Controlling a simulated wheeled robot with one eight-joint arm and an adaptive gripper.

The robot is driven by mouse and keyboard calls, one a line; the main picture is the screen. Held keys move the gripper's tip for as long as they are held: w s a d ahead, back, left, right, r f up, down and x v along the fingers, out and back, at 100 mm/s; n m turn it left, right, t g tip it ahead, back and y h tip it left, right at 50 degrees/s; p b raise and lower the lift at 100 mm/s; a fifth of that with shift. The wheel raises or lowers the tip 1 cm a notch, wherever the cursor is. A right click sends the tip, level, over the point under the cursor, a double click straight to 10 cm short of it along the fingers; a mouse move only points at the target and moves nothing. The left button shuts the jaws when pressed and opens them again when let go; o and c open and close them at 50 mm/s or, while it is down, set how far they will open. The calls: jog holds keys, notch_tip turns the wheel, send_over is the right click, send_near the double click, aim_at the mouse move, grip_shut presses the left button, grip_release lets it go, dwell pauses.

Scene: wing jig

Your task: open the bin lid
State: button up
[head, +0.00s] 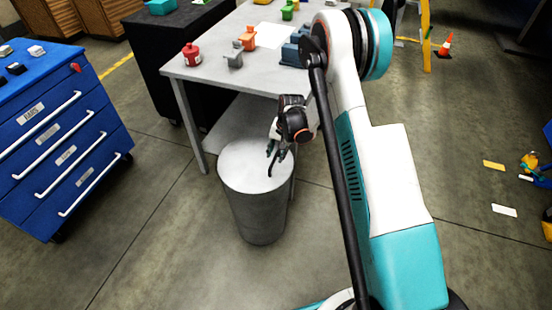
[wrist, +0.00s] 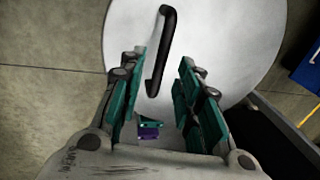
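The grey bin (head: 258,215) stands on the floor at the near edge of the workbench, with its round pale lid (head: 240,165) lying flat on top, shut. A black bar handle (wrist: 168,28) on the lid (wrist: 235,45) shows in the wrist view; its lower end lies between my finger tips. My gripper (head: 278,155) points down over the lid in the head view. In the wrist view my gripper (wrist: 163,68) is open, with a finger on each side of the handle and a gap to both. I cannot tell how far the fingertips are above the lid.
The workbench (head: 215,70) with coloured parts stands behind the bin, and its lower shelf (head: 240,125) is close to it. A blue drawer cabinet (head: 60,130) is at the left. The floor left of and in front of the bin is clear.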

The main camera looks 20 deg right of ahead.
jog(key=shift+w+a+f, duration=0.15)
jog(key=shift+a+f, duration=0.05)
jog(key=shift+f, duration=0.85)
grip_shut()
